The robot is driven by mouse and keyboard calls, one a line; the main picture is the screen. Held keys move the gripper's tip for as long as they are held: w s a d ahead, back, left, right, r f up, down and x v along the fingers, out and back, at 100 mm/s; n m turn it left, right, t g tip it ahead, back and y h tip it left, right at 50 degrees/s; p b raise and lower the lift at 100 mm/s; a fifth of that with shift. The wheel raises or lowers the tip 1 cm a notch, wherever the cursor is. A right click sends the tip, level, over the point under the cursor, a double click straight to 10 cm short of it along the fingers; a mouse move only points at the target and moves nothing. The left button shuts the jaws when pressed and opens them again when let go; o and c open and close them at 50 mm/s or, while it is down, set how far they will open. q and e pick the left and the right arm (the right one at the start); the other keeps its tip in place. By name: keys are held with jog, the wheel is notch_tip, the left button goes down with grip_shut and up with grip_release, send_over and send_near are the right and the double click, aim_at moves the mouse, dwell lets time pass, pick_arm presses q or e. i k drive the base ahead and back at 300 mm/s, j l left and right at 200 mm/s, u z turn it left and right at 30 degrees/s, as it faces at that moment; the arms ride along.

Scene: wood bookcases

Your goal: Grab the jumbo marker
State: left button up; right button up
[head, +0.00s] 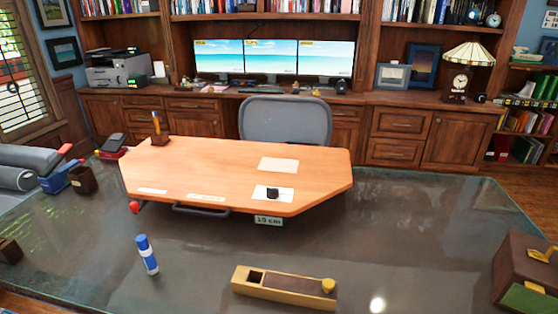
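An upright blue and white cylinder with a blue cap (147,255), which looks like the jumbo marker, stands on the dark glossy tabletop (200,285) at the lower left of the head view. It leans slightly in the picture, and nothing touches it. Its label is too small to read. Neither of my grippers shows in this view.
A wooden board (225,160) lies behind the marker, with a small black block (272,193) on it. A long wooden box (283,287) lies to the right. A brown case (525,270) is at the far right. The tabletop around the marker is clear.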

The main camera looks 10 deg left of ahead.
aim_at(150, 263)
jog(key=u, duration=1.4)
